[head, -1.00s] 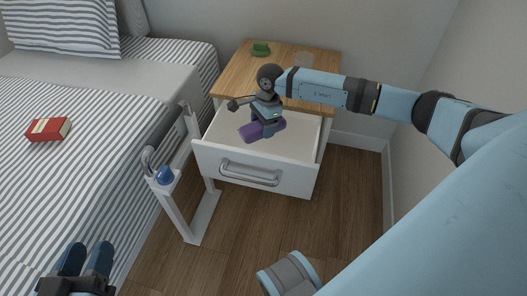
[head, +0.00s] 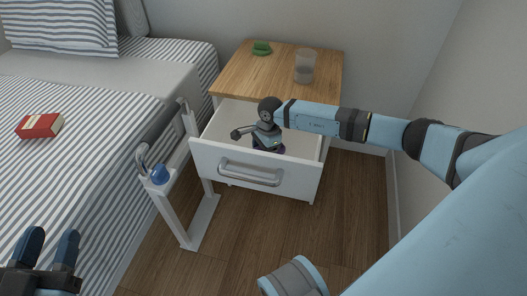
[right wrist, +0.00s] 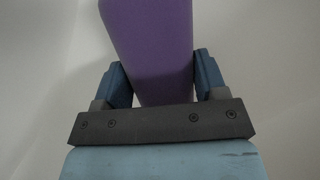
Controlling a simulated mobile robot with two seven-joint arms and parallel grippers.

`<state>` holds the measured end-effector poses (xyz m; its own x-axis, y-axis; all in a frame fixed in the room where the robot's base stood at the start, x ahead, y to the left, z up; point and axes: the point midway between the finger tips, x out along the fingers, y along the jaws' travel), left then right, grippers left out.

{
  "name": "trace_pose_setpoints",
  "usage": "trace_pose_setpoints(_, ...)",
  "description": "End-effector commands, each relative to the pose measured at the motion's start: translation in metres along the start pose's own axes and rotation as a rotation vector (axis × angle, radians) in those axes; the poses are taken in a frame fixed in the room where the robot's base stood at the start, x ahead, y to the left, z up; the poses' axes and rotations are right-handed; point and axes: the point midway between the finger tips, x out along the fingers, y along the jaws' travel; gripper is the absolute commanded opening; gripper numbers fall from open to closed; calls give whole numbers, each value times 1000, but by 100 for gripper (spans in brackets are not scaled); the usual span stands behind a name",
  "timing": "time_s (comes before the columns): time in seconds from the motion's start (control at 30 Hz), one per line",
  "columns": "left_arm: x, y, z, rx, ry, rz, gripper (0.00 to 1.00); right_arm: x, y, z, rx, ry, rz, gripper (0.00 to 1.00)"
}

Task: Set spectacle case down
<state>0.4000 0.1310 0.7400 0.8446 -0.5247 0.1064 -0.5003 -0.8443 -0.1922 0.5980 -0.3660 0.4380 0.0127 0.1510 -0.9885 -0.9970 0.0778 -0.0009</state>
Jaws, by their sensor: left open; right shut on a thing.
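The purple spectacle case (right wrist: 150,45) is between the two fingers of my right gripper (right wrist: 160,75) in the right wrist view, and the gripper is shut on it. In the head view my right gripper (head: 268,142) points down into the open white drawer (head: 215,160). The case is almost wholly hidden there behind the gripper and the drawer front. I cannot tell whether the case touches the drawer floor. My left gripper (head: 49,246) is open and empty at the lower left, over the bed side.
The wooden nightstand top (head: 245,75) holds a green item (head: 262,48) and a clear glass (head: 304,66). A white bed rail (head: 170,190) with a blue knob (head: 160,175) stands left of the drawer.

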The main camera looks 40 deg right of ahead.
Motion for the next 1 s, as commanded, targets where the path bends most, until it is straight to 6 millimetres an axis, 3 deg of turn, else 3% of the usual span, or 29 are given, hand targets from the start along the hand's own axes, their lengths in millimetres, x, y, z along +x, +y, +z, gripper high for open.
trace_pose_setpoints(0.17,-2,2,0,-8,-5,0,43,3,0,0,0,0,0,40)
trace_pose_setpoints(0.2,-2,2,1,-11,-7,0,43,3,0,0,0,0,-1,70)
trace_pose_setpoints(0.3,-2,3,2,-16,-9,-2,43,3,0,0,0,0,0,91)
trace_pose_setpoints(0.63,0,3,4,-25,-11,-7,43,0,0,0,0,0,0,91)
trace_pose_setpoints(0.77,2,1,-4,-39,-20,-2,43,-21,-1,0,0,2,-2,91)
trace_pose_setpoints(1.0,-5,11,-5,-163,-92,11,43,-74,-1,0,1,3,-3,91)
